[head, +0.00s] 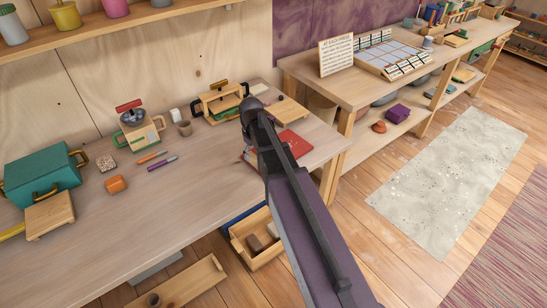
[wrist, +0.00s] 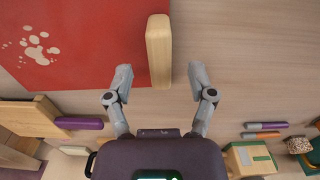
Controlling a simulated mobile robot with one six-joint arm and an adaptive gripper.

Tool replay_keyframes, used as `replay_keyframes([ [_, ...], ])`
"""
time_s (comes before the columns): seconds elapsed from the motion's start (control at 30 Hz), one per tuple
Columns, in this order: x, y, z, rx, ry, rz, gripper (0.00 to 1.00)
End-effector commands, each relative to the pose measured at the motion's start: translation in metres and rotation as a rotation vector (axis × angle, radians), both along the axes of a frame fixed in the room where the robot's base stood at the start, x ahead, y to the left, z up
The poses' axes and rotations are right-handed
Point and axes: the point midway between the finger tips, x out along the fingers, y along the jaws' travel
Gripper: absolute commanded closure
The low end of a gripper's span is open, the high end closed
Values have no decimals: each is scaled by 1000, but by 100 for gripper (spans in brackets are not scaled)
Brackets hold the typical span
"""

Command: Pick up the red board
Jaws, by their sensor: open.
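The red board (wrist: 80,40) fills the upper left of the wrist view, flat, with a pale splotch pattern. A pale wooden bar (wrist: 158,45) runs along its right edge; I cannot tell whether it is joined to the board. In the head view the red board (head: 291,144) lies near the right end of the workbench, partly hidden by my arm. My gripper (wrist: 159,75) is open and empty. In the wrist view its fingertips appear on either side of the bar's near end, the left one over the board's edge. I cannot tell their height above it.
The workbench (head: 150,210) is bare in front. A wooden board (head: 288,110) and a wooden-framed box (head: 222,102) stand behind the red board. Pens (head: 160,162), an orange object (head: 116,184) and a teal box (head: 42,175) are to the left. An open crate (head: 262,255) stands below.

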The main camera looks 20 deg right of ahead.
Motion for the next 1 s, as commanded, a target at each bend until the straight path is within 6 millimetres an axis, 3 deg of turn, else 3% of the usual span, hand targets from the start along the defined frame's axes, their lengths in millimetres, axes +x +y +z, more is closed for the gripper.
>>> replay_keyframes([
  [0.3, 0, 1, -25, 0, 0, 0, 29],
  [1.0, 0, 1, -27, 0, 0, 0, 29],
])
